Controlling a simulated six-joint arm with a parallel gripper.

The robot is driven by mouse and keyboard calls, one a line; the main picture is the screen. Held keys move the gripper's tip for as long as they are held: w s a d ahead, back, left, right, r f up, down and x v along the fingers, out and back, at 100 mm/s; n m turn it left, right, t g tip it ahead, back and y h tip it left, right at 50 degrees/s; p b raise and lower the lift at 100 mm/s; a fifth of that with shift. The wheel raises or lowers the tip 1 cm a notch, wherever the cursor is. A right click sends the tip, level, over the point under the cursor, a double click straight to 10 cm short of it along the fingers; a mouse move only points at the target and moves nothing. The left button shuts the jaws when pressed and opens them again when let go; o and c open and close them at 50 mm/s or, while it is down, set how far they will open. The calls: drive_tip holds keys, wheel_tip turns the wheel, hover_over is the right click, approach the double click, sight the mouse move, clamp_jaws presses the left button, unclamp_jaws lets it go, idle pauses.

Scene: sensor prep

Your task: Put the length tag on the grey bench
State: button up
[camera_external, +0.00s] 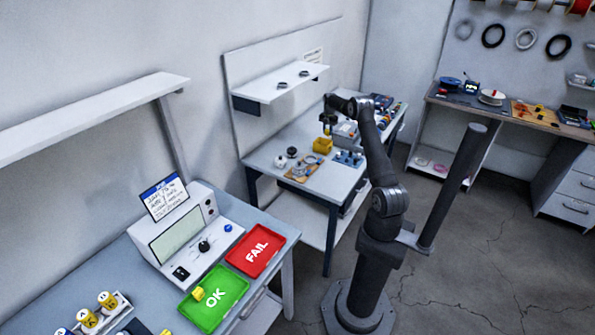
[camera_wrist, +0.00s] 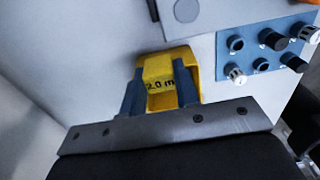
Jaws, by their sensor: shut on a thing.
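My gripper (camera_wrist: 158,85) is shut on a yellow length tag (camera_wrist: 158,72) marked "2.0 m", held between its two blue-grey fingers. A yellow open bin (camera_wrist: 192,62) lies directly behind and around the tag in the wrist view; I cannot tell whether the tag is still inside it. In the external view my gripper (camera_external: 328,126) is over the middle bench, just above the yellow bin (camera_external: 322,146); the tag is too small to make out there. The middle bench has a light grey top (camera_external: 318,185). Another bench with a blue-grey top (camera_external: 100,262) stands at the lower left.
A blue connector panel (camera_wrist: 268,50) is right of the bin. A shelf (camera_external: 280,82) hangs above the middle bench. The left bench holds a green OK tray (camera_external: 213,312), a red FAIL tray (camera_external: 256,250) and an instrument (camera_external: 176,236).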

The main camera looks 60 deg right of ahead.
sight(327, 141)
drive_tip(key=shift+f, duration=4)
drive_tip(key=shift+f, duration=0.2)
drive_tip(key=o, duration=1)
drive_tip(key=shift+o, duration=0.2)
wheel_tip(327, 141, up, 12)
drive_tip(key=shift+r, duration=0.2)
